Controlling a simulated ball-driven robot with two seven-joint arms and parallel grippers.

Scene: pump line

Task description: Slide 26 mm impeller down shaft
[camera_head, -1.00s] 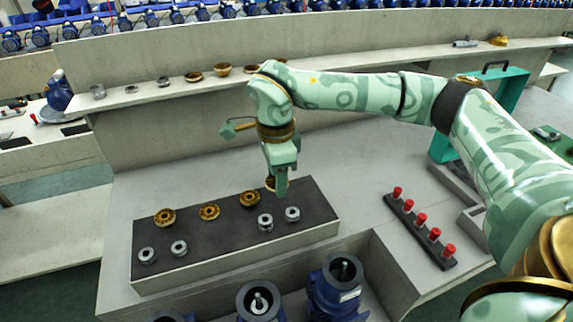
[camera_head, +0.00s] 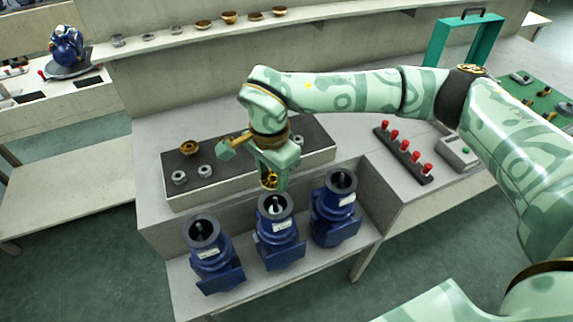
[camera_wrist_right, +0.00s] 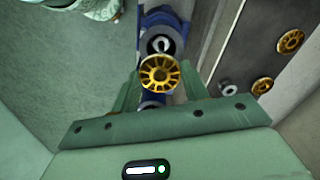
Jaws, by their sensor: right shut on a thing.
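My right gripper (camera_head: 270,184) is shut on a brass, spoked impeller (camera_head: 268,179). In the right wrist view the impeller (camera_wrist_right: 160,73) sits between the fingers, face toward the camera. The gripper points down just above the middle blue pump (camera_head: 277,238), whose open top shows a pale shaft. The impeller looks apart from the shaft, but the exact gap and alignment cannot be told. A blue pump with a round open top (camera_wrist_right: 162,38) shows beyond the impeller in the wrist view. My left gripper is not in view.
A left pump (camera_head: 212,252) and a right pump (camera_head: 336,210) flank the middle one closely. A dark-topped tray (camera_head: 225,150) behind holds a brass impeller (camera_head: 188,148) and steel rings (camera_head: 179,177). A rack with red knobs (camera_head: 404,152) stands at right.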

